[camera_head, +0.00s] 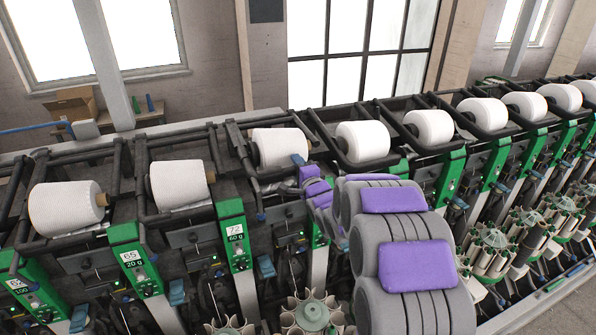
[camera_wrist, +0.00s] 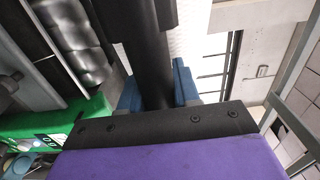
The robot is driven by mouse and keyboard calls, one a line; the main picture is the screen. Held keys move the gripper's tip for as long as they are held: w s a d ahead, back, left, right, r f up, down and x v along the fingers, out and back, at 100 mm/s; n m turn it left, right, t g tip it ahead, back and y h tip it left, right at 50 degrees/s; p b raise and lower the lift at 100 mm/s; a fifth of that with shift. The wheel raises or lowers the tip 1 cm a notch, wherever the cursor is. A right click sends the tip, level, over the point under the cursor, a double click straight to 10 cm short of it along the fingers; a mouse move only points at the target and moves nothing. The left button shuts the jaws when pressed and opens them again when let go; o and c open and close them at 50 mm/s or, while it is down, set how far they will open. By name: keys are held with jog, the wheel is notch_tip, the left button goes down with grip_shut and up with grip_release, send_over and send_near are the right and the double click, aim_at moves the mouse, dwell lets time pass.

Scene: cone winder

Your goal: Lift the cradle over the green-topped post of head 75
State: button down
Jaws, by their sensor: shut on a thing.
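My gripper (camera_head: 300,164) reaches in from the right to a black cradle (camera_head: 243,150) that carries a white yarn cone (camera_head: 278,146). In the wrist view, the blue fingertips of my gripper (camera_wrist: 157,92) sit on both sides of a black cradle bar (camera_wrist: 148,55), shut on it. Just left of this cradle's front is a green-topped post (camera_head: 232,222) whose label seems to read 75 and 60 g, though the number is small. The wrist view also shows a green post top (camera_wrist: 60,120) at lower left, with its label partly cut off.
More cradles with white cones flank this one, such as the cone (camera_head: 179,184) at left and the cone (camera_head: 362,141) at right. A neighbouring post (camera_head: 132,258) reads 65. A cardboard box (camera_head: 71,105) stands behind the machine. The space above the cones looks open.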

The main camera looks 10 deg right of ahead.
jog(key=shift+r, duration=0.35)
jog(key=shift+f, duration=0.1)
jog(key=c, duration=1.2)
grip_release()
jog(key=shift+a, duration=0.1)
jog(key=shift+o, duration=1.4)
jog(key=shift+a, duration=0.15)
